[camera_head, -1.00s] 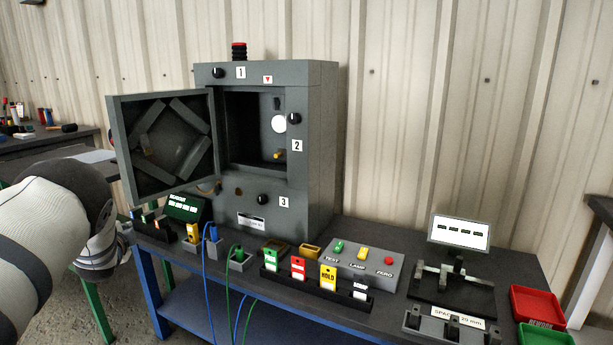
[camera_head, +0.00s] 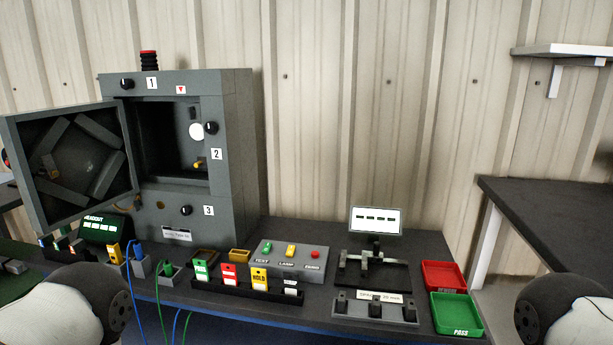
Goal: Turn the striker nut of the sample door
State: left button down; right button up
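The grey enclosure (camera_head: 228,125) stands at the back left of the bench, and its door (camera_head: 70,160) is swung wide open to the left. A small yellow part (camera_head: 200,164) sits on the right side of the door opening, below a white disc (camera_head: 196,131); it looks like the striker nut, but it is too small to make out its shape. Parts of both my arms show at the bottom left and bottom right corners. Neither gripper is in view, and nothing of mine touches the enclosure.
Black knobs numbered 1, 2 and 3 are on the enclosure front. Along the bench (camera_head: 300,232) stand a tag rack (camera_head: 245,292), a button box (camera_head: 292,258), a gauge fixture (camera_head: 372,268), a red tray (camera_head: 443,275) and a green tray (camera_head: 456,313). Blue and green cables hang over the front edge.

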aim_at(190, 112)
jog(key=i+j+z, duration=0.2)
jog(key=j, duration=0.8)
jog(key=j+z, duration=0.25)
jog(key=j, duration=0.8)
jog(key=j+z, duration=0.2)
jog(key=j, duration=0.8)
jog(key=k+j+z, duration=0.2)
jog(key=j, duration=0.85)
jog(key=i+j+z, duration=0.1)
jog(key=j, duration=0.25)
jog(key=i+j+z, duration=0.1)
jog(key=i+j, duration=0.15)
jog(key=j, duration=0.15)
jog(key=i+j+z, duration=0.15)
jog(key=j, duration=0.25)
jog(key=i+j+z, duration=0.1)
jog(key=j, duration=0.3)
jog(key=k+l+u, duration=0.15)
jog(key=l, duration=0.25)
jog(key=l+u, duration=0.1)
jog(key=l, duration=0.25)
jog(key=k+l+u, duration=0.1)
jog(key=l, duration=0.25)
jog(key=k+l+u, duration=0.1)
jog(key=l, duration=0.25)
jog(key=k+l, duration=0.15)
jog(key=l, duration=0.2)
jog(key=u, duration=0.05)
